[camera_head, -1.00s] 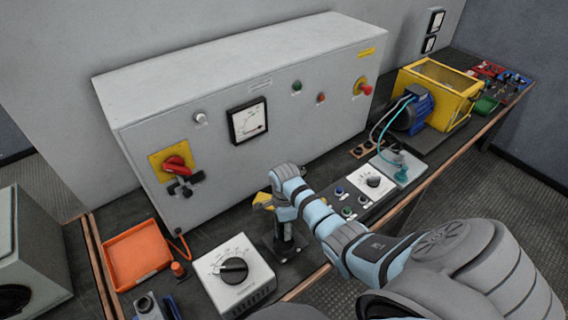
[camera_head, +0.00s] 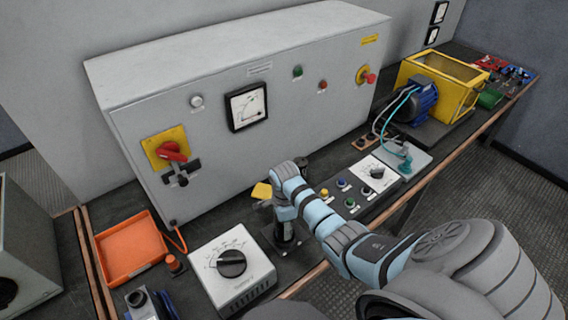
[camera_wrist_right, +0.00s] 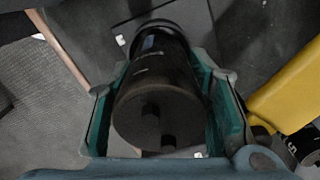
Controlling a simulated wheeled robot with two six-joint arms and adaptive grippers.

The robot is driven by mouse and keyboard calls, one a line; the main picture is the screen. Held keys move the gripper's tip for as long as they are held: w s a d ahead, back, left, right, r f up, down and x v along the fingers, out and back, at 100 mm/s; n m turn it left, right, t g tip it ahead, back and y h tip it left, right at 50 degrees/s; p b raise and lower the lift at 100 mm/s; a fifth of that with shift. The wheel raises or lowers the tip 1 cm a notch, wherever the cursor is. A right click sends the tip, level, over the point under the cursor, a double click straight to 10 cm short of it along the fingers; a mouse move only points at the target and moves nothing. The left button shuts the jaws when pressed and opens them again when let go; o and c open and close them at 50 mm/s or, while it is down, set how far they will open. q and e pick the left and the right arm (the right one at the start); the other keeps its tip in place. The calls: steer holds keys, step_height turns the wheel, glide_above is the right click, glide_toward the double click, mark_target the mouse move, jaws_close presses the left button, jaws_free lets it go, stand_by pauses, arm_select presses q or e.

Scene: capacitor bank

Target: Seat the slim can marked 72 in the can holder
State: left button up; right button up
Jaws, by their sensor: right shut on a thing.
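My right gripper (camera_wrist_right: 164,115) is shut around a dark cylindrical can (camera_wrist_right: 160,95), with green pads on both sides of it. The can's end with two round terminals faces the wrist camera; I cannot read a 72 on it. In the head view my right gripper (camera_head: 286,215) points down over the bench, and the dark can (camera_head: 286,236) shows below it. A dark plate lies around the can's lower end; I cannot tell whether it is the can holder or whether the can touches it. My left gripper is not in view.
A yellow part (camera_wrist_right: 290,90) and another dark can (camera_wrist_right: 305,143) lie close on the right in the wrist view. A white dial box (camera_head: 232,266) and an orange tray (camera_head: 130,247) stand to the left. A push-button panel (camera_head: 346,193) is on the right, the grey cabinet (camera_head: 215,165) behind.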

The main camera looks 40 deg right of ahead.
steer(key=shift+f+b, duration=0.85)
steer(key=shift+f, duration=0.65)
steer(key=o, duration=1.5)
steer(key=shift+o, duration=0.2)
step_height(320, 180, up, 8)
steer(key=shift+r, duration=0.1)
steer(key=shift+r, duration=0.1)
